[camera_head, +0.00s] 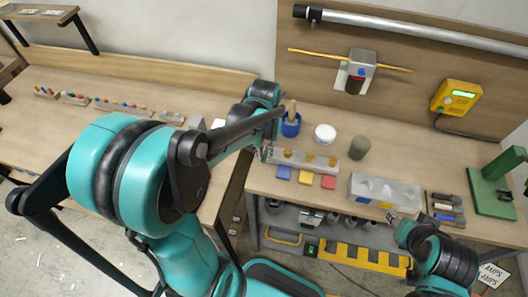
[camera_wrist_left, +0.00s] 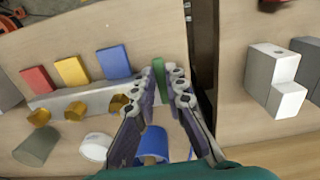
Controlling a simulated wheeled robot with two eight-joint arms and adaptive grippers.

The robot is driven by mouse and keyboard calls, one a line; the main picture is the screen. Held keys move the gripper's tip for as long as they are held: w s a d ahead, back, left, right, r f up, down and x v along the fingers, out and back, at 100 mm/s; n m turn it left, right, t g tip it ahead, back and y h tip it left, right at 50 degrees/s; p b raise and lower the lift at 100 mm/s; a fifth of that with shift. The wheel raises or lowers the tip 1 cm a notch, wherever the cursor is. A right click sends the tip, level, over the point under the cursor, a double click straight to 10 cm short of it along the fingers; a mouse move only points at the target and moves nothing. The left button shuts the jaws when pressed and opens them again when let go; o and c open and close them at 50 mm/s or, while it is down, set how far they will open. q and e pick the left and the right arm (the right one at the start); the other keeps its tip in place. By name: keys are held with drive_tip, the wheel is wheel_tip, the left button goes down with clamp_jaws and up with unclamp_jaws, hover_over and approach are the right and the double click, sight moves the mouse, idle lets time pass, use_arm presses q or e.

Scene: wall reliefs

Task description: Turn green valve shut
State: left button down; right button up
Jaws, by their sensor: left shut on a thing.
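A pale manifold bar (camera_head: 300,158) on the bench carries blue (camera_head: 283,172), yellow (camera_head: 305,178) and red (camera_head: 328,181) flat handles with brass knobs behind them. The green valve handle (camera_wrist_left: 159,78) shows in the left wrist view as a narrow upright strip at the end of this row, beside the blue handle. My left gripper (camera_wrist_left: 164,77) is shut on it, one finger on each side. In the head view my left arm hides the green handle. My right gripper (camera_head: 394,222) is low at the right, away from the valves; its fingers are too small to read.
A blue cup (camera_head: 290,125), a white jar (camera_head: 325,134) and a grey-green cylinder (camera_head: 359,148) stand behind the bar. A grey block (camera_head: 384,189) lies to its right. A gap separates this bench from the left one, next to my left gripper.

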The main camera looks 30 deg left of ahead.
sight(265, 157)
use_arm(q)
drive_tip(key=c, duration=1.6)
unclamp_jaws()
drive_tip(key=shift+o, duration=0.2)
drive_tip(key=shift+r, duration=0.1)
wheel_tip(265, 157, up, 12)
drive_tip(key=s+d+f+m+t+b, duration=0.2)
drive_tip(key=s+d+f+t, duration=0.4)
drive_tip(key=s+t, duration=0.1)
drive_tip(key=shift+s+m, duration=0.2)
drive_tip(key=shift+m, duration=0.2)
